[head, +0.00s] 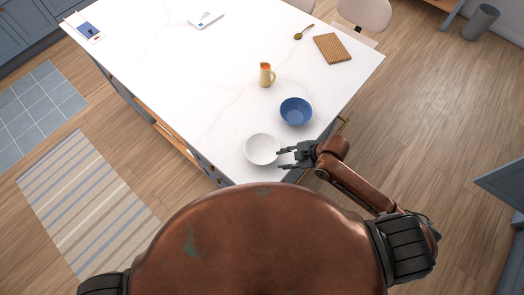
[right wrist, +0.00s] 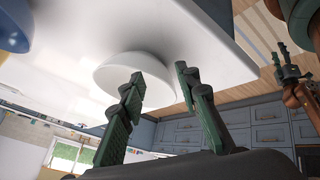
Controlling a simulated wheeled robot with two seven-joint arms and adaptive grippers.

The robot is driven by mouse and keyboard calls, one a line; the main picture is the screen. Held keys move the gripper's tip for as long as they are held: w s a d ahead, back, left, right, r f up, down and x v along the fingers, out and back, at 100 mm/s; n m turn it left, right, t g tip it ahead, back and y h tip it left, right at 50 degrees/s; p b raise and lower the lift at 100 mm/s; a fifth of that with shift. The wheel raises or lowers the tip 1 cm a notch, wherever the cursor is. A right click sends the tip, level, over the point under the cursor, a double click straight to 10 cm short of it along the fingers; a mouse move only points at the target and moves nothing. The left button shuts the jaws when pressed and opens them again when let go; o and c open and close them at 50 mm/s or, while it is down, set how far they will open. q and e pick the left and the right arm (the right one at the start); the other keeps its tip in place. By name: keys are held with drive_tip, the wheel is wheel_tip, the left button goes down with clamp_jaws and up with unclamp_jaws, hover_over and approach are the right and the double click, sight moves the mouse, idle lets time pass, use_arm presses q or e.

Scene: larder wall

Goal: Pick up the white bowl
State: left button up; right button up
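The white bowl (head: 261,149) stands upright near the front edge of the white island counter, left of my right gripper (head: 282,159). The right gripper is open and empty, its two fingers pointing left with their tips close to the bowl's right rim. In the right wrist view, the bowl (right wrist: 122,72) shows beyond the fingers, and one finger overlaps it in the picture. I cannot tell whether a fingertip touches it. My left gripper (right wrist: 280,55) shows small at the right of the right wrist view, and its opening is unclear. It is outside the head view.
A blue bowl (head: 296,111) stands just behind and right of the white bowl. A yellow jug (head: 266,75), a woven brown mat (head: 332,48), a wooden spoon (head: 304,33) and a white flat item (head: 206,19) lie farther back. The counter (head: 190,90) left of the bowls is clear.

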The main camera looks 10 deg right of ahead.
sight(275, 158)
drive_tip(key=n, duration=0.2)
drive_tip(key=shift+w+a+r+n+g, duration=0.2)
drive_tip(key=shift+w+r+n+g, duration=0.1)
drive_tip(key=shift+w+r+g, duration=0.1)
drive_tip(key=n, duration=0.2)
drive_tip(key=n+g, duration=0.1)
drive_tip(key=n, duration=0.2)
drive_tip(key=shift+w+d+n+g+y+p, duration=0.3)
drive_tip(key=shift+w+d+g+y, duration=0.1)
drive_tip(key=p+x, duration=0.1)
drive_tip(key=x, duration=0.3)
drive_tip(key=shift+a+f+p, duration=0.1)
drive_tip(key=shift+a+p, duration=0.2)
drive_tip(key=shift+a, duration=0.1)
drive_tip(key=shift+w+a+f, duration=0.1)
drive_tip(key=shift+a+f, duration=0.05)
drive_tip(key=shift+f, duration=0.2)
use_arm(q)
wheel_tip(275, 158, up, 2)
drive_tip(key=shift+a+r, duration=0.1)
drive_tip(key=shift+r, duration=0.05)
drive_tip(key=shift+w, duration=0.15)
use_arm(e)
clamp_jaws()
